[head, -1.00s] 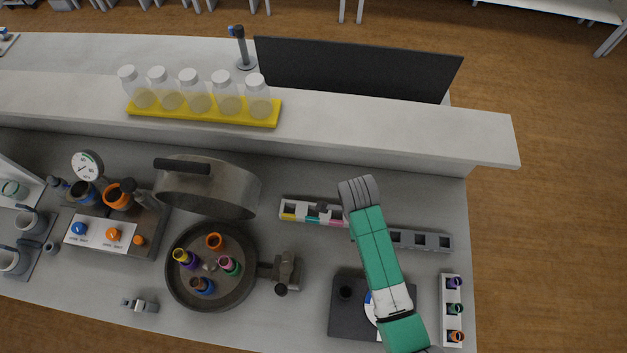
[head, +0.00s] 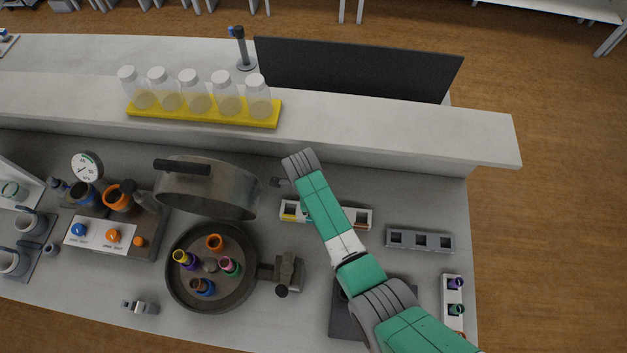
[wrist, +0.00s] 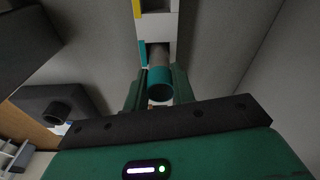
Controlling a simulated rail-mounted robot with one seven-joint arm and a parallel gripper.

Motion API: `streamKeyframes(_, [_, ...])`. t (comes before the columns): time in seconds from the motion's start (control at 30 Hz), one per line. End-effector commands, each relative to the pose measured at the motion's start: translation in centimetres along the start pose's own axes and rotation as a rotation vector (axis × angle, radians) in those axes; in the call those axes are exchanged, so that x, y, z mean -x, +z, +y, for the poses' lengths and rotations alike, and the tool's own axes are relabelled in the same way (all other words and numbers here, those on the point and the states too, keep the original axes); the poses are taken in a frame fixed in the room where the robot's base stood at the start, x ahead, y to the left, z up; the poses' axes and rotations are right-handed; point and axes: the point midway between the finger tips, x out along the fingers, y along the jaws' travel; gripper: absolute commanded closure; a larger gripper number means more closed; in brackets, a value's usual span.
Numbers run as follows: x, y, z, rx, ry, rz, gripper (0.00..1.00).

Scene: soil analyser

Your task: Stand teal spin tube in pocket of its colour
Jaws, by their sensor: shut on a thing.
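In the wrist view my gripper (wrist: 157,76) is shut on the teal spin tube (wrist: 161,85), whose teal rim faces the camera. The tube's grey body points away toward a dark pocket of a white rack (wrist: 158,27). That pocket has a teal mark (wrist: 142,53) beside it, with a yellow mark (wrist: 137,8) farther along. I cannot tell whether the tube's far end is above the pocket or inside it. In the head view the white rack (head: 357,217) is partly covered by my arm, and the tube cannot be made out.
A round rotor bowl (head: 178,286) holding several coloured tubes stands left, its raised lid (head: 208,192) behind. A grey rack (head: 420,240) and a small tube rack (head: 445,292) are on the right. A raised shelf (head: 400,130) with several bottles runs behind.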

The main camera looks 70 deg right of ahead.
Motion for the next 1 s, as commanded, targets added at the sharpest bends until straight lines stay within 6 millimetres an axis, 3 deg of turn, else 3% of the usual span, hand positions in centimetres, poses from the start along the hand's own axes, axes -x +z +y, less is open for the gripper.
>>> streamKeyframes(0.1, [-1.3,0.1,0.0,-0.002,0.001,0.0,1.0])
streamKeyframes(0.47, [-1.8,0.2,0.0,-0.002,0.0,-0.001,1.0])
streamKeyframes(0.5, [-1.7,0.2,0.0,-0.002,-0.001,-0.001,0.69])
streamKeyframes(0.6, [-1.6,0.1,0.0,-0.002,0.0,-0.001,0.53])
streamKeyframes(0.87, [-1.4,0.1,0.0,-0.001,0.0,-0.001,0.53])
streamKeyframes(1.0, [0.5,0.2,-0.1,-0.001,-0.003,-0.002,0.53])
